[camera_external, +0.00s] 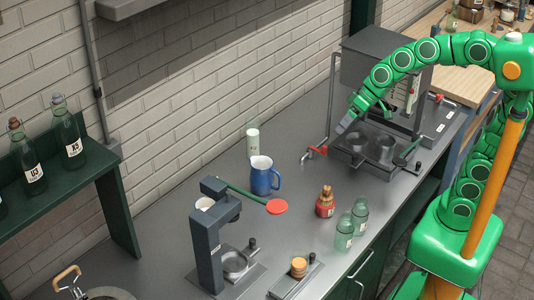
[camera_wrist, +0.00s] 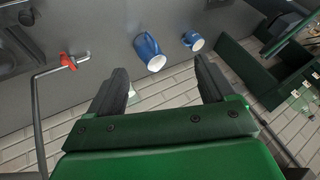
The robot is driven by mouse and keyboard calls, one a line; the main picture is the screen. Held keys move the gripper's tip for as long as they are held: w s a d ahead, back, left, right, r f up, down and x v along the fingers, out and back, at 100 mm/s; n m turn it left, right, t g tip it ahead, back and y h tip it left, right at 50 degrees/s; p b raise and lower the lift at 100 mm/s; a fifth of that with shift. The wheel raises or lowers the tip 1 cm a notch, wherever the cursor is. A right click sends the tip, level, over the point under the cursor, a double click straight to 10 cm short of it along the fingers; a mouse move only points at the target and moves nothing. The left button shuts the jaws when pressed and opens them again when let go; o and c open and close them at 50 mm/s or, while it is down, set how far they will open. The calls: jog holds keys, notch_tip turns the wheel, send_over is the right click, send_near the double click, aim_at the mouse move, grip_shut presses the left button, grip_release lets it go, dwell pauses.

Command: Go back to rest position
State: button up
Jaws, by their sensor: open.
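My gripper (camera_external: 343,127) is at the end of my green arm, raised above the grey counter (camera_external: 310,240) near the metal machine. In the wrist view my gripper (camera_wrist: 165,85) has its two dark fingers wide apart with nothing between them. Below it in that view a blue pitcher (camera_wrist: 149,50) shows on the counter, apart from the fingers. The same blue pitcher (camera_external: 264,178) stands upright in the middle of the counter in the external view. My arm curves down from the upper right.
The grey machine (camera_external: 375,60) with a red-handled tap (camera_external: 310,153) stands close to my gripper. A dark press (camera_external: 208,245) stands at the front. A green shelf (camera_external: 70,172) holds bottles at left.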

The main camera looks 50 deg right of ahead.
jog(key=s+d+f+m+g+h, duration=0.1)
jog(key=s+d+f+g+h, duration=0.1)
jog(key=s+d+f, duration=0.3)
jog(key=s+d+f+g+h, duration=0.3)
jog(key=s+d+f+g, duration=0.1)
jog(key=s+d, duration=1)
jog(key=s+f, duration=0.1)
jog(key=s, duration=0.2)
jog(key=shift+s+d+f+m+h, duration=0.25)
jog(key=shift+d+f+m+h, duration=0.05)
jog(key=shift+m, duration=0.1)
